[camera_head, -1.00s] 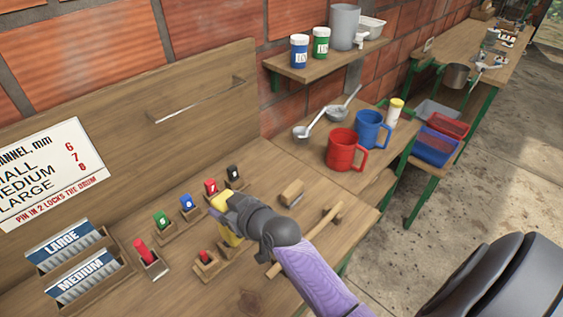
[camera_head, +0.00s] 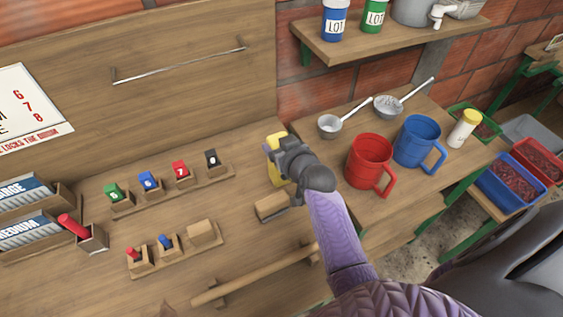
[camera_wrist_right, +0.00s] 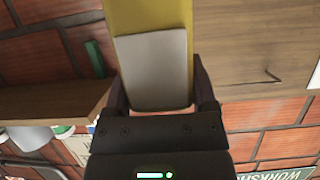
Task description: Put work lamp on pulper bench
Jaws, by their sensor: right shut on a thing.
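The work lamp (camera_head: 276,173) is yellow. My right gripper (camera_head: 281,156) is shut on it, and the gripper hides most of it in the head view. In the right wrist view the lamp (camera_wrist_right: 150,15) shows as a yellow body with a grey panel between the fingers of the gripper (camera_wrist_right: 162,92). The wooden bench (camera_head: 120,260) with a back panel, likely the pulper bench, lies below and left of the lamp. Whether the lamp touches the bench cannot be told. My left gripper is not in view.
Several coloured numbered blocks stand in a holder (camera_head: 168,190). A lower holder (camera_head: 180,265) and a wooden block (camera_head: 272,207) are near the gripper. A red mug (camera_head: 370,160) and blue mug (camera_head: 415,142) stand to the right. A shelf (camera_head: 400,38) is above.

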